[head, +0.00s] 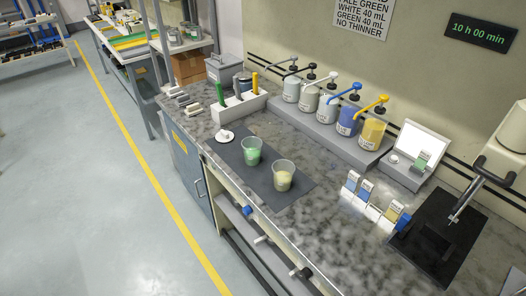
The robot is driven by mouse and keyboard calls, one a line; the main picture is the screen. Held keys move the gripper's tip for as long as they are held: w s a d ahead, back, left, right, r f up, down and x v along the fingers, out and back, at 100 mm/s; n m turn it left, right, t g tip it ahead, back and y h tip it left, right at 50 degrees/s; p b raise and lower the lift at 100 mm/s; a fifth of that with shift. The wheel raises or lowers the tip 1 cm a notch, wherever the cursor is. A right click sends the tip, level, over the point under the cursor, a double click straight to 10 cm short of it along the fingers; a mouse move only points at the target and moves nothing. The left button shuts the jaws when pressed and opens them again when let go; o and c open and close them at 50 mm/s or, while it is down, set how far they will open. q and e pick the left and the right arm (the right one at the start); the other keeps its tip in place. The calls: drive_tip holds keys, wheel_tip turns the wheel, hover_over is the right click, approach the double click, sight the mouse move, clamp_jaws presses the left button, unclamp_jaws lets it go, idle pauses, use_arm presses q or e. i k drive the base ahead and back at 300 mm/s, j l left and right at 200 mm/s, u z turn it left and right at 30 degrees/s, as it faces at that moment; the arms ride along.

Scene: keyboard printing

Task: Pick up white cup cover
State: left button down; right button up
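The white cup cover (225,136) appears to be the round white disc with a small dark spot at its middle. It lies at the far left end of the dark mat (290,203) on the counter, partly over the mat's edge. A clear cup with green contents (252,153) stands on the mat to its right. A second clear cup with pale yellow contents (283,178) stands nearer. Both cups look open at the top. Neither of my grippers shows in the head view.
A white holder with coloured sticks (240,106) stands behind the cover. Several pump cans, including a yellow one (371,133), line the wall. A stirrer-like machine (505,155) overhangs a black pad (433,240). The speckled counter front (330,240) is clear.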

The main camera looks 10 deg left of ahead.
sight(224, 136)
drive_tip(key=i+j+z, duration=0.1)
drive_tip(key=z, duration=0.45)
drive_tip(key=i+j+z, duration=0.15)
drive_tip(key=j+z, duration=0.2)
drive_tip(key=j, duration=0.7)
drive_tip(key=j+z, duration=0.35)
drive_tip(key=j, duration=0.7)
